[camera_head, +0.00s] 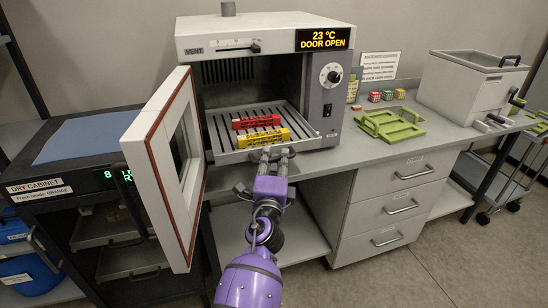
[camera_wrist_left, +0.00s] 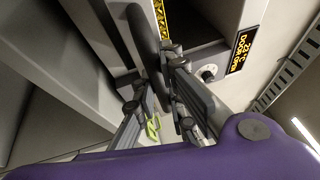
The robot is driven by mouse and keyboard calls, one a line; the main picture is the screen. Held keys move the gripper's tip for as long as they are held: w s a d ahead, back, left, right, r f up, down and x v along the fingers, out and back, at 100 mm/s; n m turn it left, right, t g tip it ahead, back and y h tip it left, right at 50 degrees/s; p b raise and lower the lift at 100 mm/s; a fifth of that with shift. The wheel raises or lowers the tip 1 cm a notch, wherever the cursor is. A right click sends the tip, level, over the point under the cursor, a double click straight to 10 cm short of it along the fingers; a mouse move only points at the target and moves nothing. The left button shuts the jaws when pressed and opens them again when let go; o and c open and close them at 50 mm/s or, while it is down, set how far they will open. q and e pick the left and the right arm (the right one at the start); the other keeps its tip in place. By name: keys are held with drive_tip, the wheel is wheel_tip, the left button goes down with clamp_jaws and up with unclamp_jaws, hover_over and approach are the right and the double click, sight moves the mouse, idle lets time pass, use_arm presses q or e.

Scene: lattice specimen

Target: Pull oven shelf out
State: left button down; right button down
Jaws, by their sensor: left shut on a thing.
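The oven (camera_head: 265,45) stands on the bench with its door (camera_head: 172,165) swung open to the left; its display reads 23 °C, DOOR OPEN. The slatted metal oven shelf (camera_head: 222,128) sticks out of the opening a little. A red lattice piece (camera_head: 256,122) and a yellow one (camera_head: 263,138) lie on it. My purple left arm reaches up to the shelf's front edge, and my left gripper (camera_head: 272,155) is shut on that edge. In the left wrist view the gripper (camera_wrist_left: 160,95) closes around a dark bar. My right gripper is out of view.
The open door stands close to the left of my arm. A dry cabinet (camera_head: 50,190) is at the left. Drawers (camera_head: 395,205) are below.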

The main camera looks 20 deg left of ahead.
use_arm(q)
drive_tip(key=shift+f, duration=0.15)
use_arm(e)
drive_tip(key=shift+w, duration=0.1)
use_arm(q)
drive_tip(key=c, duration=1.9)
unclamp_jaws()
drive_tip(key=shift+o, duration=0.5)
drive_tip(key=v, duration=1.2)
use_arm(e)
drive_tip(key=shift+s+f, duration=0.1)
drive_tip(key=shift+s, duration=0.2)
